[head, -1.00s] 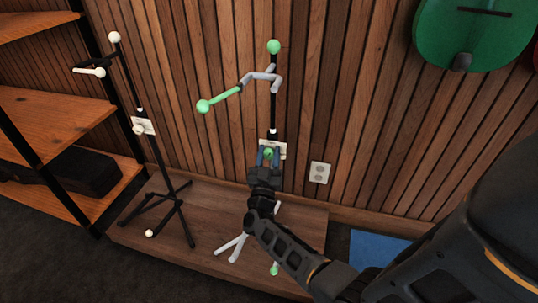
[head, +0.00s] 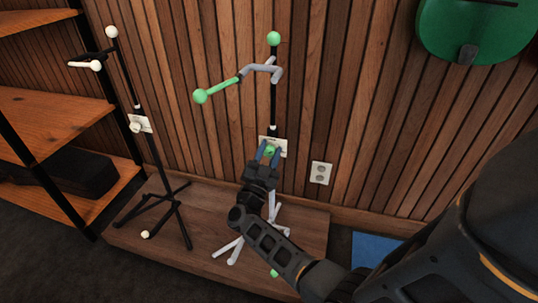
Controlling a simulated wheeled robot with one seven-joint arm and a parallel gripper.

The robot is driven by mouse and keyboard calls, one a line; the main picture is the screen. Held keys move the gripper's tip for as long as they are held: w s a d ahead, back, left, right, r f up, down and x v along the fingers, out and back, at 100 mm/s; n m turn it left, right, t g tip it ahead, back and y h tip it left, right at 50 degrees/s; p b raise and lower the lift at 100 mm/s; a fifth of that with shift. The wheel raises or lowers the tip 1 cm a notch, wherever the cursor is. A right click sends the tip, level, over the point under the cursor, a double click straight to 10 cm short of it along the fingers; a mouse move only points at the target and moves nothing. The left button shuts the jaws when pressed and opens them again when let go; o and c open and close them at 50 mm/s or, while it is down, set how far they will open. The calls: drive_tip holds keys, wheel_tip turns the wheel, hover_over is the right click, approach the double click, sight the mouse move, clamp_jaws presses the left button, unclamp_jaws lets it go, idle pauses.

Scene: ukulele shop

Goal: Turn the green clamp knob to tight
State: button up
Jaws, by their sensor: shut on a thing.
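The green clamp knob (head: 270,150) sits on a pale plate (head: 281,143) partway up the middle stand. My gripper (head: 269,152) reaches up from below, and its blue fingers are shut on the knob, one on each side. The stand's black pole (head: 273,100) rises above the plate to a green ball (head: 274,39), with a grey hook and a green arm (head: 223,87) out to the left. My gripper and arm hide part of the lower pole and legs. I cannot read any marking on the plate.
A second stand with white parts (head: 152,160) stands to the left on the same wooden platform (head: 160,243). Wooden shelves (head: 55,110) are at the far left. A slatted wall with an outlet (head: 320,173) is behind. A green instrument (head: 478,30) hangs upper right.

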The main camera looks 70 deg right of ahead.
drive_tip(key=shift+m, duration=0.4)
drive_tip(key=o, duration=1.1)
drive_tip(key=shift+c, duration=0.2)
drive_tip(key=v, duration=0.7)
drive_tip(key=shift+a+f, duration=0.2)
drive_tip(key=shift+a, duration=0.2)
